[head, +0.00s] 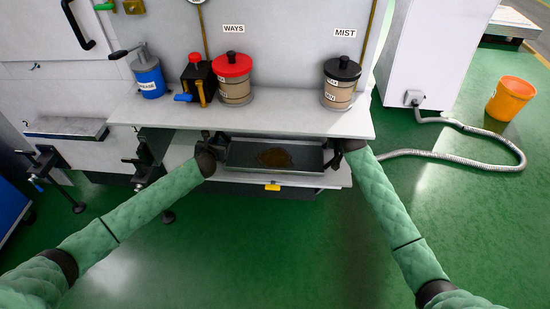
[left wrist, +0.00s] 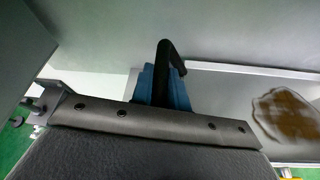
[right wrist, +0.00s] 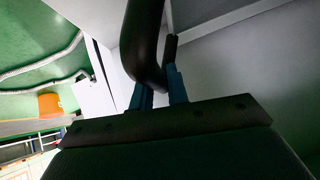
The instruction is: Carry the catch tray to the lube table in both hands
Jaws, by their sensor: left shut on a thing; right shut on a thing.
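The catch tray (head: 305,158) is a dark, shallow metal tray with a brown puddle in it. In the head view it is level, under the white upper top of the lube table (head: 290,118) and over its lower shelf. I cannot tell whether it touches that shelf. My left gripper (head: 215,143) is shut on the black handle at the tray's left end; its blue fingers (left wrist: 165,85) show in the left wrist view. My right gripper (head: 335,150) is at the right end, blue fingers (right wrist: 158,90) shut on the black handle (right wrist: 147,50). The upper top partly hides the tray's back.
A red-lidded pot (head: 235,80), a black-lidded pot (head: 340,84), a blue grease can (head: 149,78) and a red-and-black device (head: 197,82) stand on the upper top. An orange bucket (head: 510,98) and grey hose (head: 490,135) lie right. The green floor in front is clear.

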